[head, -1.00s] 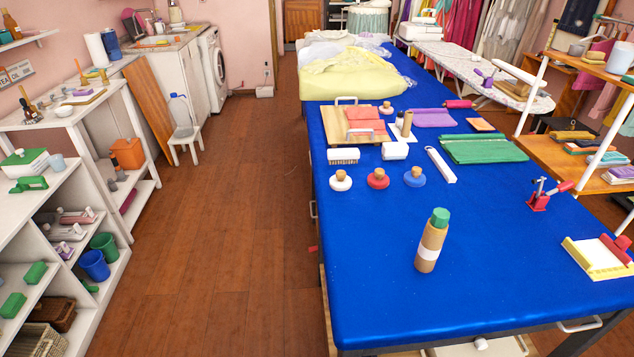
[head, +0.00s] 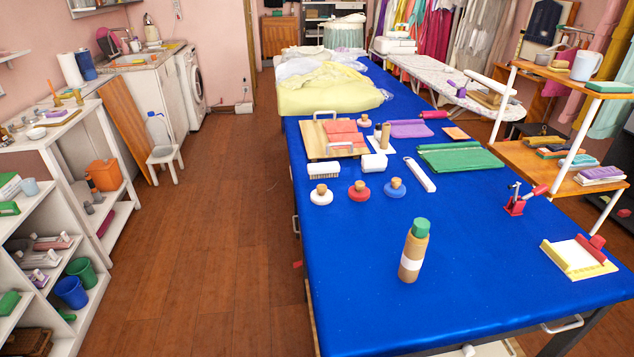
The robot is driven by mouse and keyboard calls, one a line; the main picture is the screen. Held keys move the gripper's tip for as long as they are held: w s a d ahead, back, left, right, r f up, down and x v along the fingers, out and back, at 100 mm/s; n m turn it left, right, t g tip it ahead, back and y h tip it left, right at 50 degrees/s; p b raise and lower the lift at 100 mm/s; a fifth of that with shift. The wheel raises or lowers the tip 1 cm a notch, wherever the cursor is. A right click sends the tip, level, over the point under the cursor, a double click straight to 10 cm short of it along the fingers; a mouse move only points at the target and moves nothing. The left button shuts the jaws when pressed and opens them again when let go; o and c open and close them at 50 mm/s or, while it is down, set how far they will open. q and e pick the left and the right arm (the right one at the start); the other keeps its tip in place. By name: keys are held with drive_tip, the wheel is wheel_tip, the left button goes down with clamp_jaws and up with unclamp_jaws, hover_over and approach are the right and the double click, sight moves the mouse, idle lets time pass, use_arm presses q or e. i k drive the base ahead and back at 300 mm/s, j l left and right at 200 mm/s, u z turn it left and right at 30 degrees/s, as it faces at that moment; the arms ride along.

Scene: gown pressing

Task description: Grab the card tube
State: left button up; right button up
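A brown card tube (head: 411,254) with a white band and a green cap stands upright on the blue-covered table (head: 360,300), towards the near end. Clear blue cloth lies all round it. A smaller brown tube-like item (head: 385,136) stands at the table's middle, beside a white piece. Neither of my grippers shows in the head view.
Three round-knobbed pieces, white (head: 321,195), red (head: 359,191) and blue (head: 395,188), stand behind the tube. A red clamp-like tool (head: 520,200) and a yellow-edged pad (head: 578,258) lie to the right. Wooden floor (head: 220,220) is open left of the table.

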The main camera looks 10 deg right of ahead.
sight(413, 255)
drive_tip(key=i+j+z, duration=0.1)
drive_tip(key=z, duration=1.1)
drive_tip(key=j+z, duration=0.75)
drive_tip(key=k+j+z, duration=0.2)
drive_tip(key=j, duration=0.2)
drive_tip(key=j+z, duration=0.2)
drive_tip(key=j, duration=0.25)
drive_tip(key=k+j+z, duration=0.1)
drive_tip(key=j, duration=0.3)
drive_tip(key=k+j+z, duration=0.1)
drive_tip(key=j, duration=0.3)
drive_tip(key=k+j, duration=0.05)
